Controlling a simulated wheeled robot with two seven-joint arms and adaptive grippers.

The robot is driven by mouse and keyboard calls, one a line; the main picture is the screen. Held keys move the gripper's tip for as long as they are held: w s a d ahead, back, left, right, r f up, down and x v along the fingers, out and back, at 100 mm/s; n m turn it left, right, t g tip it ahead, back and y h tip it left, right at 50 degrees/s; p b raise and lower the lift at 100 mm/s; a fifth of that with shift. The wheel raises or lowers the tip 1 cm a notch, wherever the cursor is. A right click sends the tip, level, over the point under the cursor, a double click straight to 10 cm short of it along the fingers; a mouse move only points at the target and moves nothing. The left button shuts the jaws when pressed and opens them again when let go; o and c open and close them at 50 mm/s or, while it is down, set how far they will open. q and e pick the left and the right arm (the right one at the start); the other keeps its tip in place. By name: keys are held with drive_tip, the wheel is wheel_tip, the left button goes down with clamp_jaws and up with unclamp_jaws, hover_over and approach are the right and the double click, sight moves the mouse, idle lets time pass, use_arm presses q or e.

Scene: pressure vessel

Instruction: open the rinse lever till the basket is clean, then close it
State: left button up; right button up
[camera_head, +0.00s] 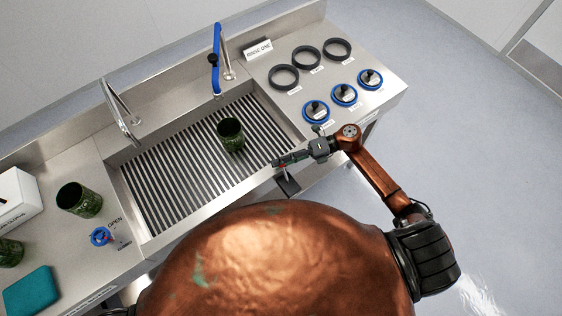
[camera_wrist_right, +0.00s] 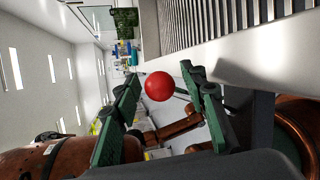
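A dark green basket (camera_head: 231,136) stands on the slatted sink grate (camera_head: 165,160). My right gripper (camera_head: 277,162) is at the sink's front edge, right of the basket. In the right wrist view the gripper (camera_wrist_right: 162,75) is open, its green fingers either side of a red ball knob (camera_wrist_right: 159,86); contact cannot be made out. Whether the knob belongs to the rinse lever cannot be told. A blue valve knob (camera_head: 101,237) sits on the left counter between labels, one reading OPEN. My left gripper is not in view.
A faucet with a blue part (camera_head: 216,60) stands behind the sink by a rinse sign (camera_head: 258,49). Black rings (camera_head: 284,77) and blue-rimmed lids (camera_head: 316,111) lie right. Another green basket (camera_head: 79,200), a teal cloth (camera_head: 31,291) and a white box (camera_head: 16,198) are left.

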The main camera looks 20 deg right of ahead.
clamp_jaws()
idle(0.5)
